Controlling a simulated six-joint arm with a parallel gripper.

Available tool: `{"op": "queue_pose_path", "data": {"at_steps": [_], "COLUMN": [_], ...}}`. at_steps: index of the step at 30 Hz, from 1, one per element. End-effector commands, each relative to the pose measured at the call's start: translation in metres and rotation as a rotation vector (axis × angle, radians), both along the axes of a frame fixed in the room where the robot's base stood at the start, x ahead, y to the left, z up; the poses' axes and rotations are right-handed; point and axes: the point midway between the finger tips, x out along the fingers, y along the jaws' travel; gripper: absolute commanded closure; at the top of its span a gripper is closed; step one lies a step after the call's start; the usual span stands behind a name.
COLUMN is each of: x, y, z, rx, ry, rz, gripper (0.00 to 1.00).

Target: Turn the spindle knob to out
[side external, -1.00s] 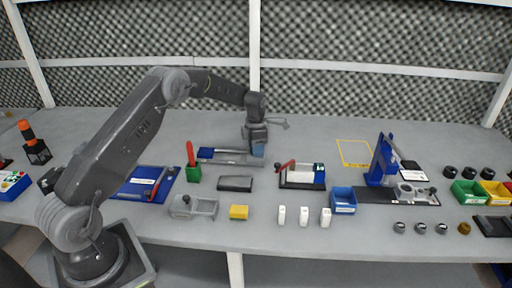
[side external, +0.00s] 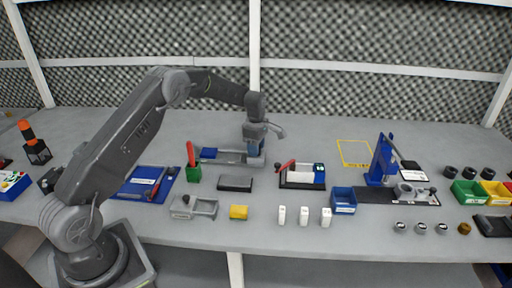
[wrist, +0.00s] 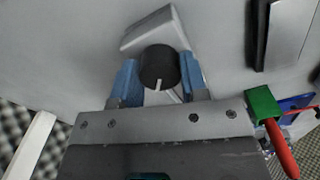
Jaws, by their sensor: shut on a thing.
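The spindle knob (wrist: 158,66) is a round black knob with a white pointer line, seen in the wrist view. The line points down the picture, toward my gripper's body. My gripper (wrist: 158,76) has its blue fingertips on either side of the knob and is shut on it. In the side view my gripper (side external: 255,152) reaches down at the right end of a low grey fixture with a blue block (side external: 209,153), and the knob is hidden there. I cannot read any "out" mark.
A green holder with a red handle (side external: 194,174) stands left of the gripper. A dark grey block (side external: 235,183) lies in front, and a fixture with a red lever (side external: 302,175) is to the right. The bench behind is clear.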

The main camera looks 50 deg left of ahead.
Motion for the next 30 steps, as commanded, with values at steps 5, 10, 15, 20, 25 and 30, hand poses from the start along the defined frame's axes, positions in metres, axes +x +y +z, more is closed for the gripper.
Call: {"op": "queue_pose_path", "data": {"at_steps": [5,10,15,20,25,30], "x": [0.0004,0.0005,0.0005,0.0006,0.0005,0.0005], "y": [-0.0007,-0.0008,-0.0009,-0.0009,-0.0010,-0.0011], "z": [0.0005,0.0005,0.0005,0.0005,0.0005,0.0005], "rx": [-0.001,-0.001,-0.001,-0.001,-0.002,-0.002], "ry": [-0.001,-0.001,-0.001,-0.001,-0.002,-0.002], "rz": [-0.169,-0.331,-0.492,-0.644,-0.806,-0.967], "gripper": [0.83,0.83,0.83,0.83,0.83,0.83]}}
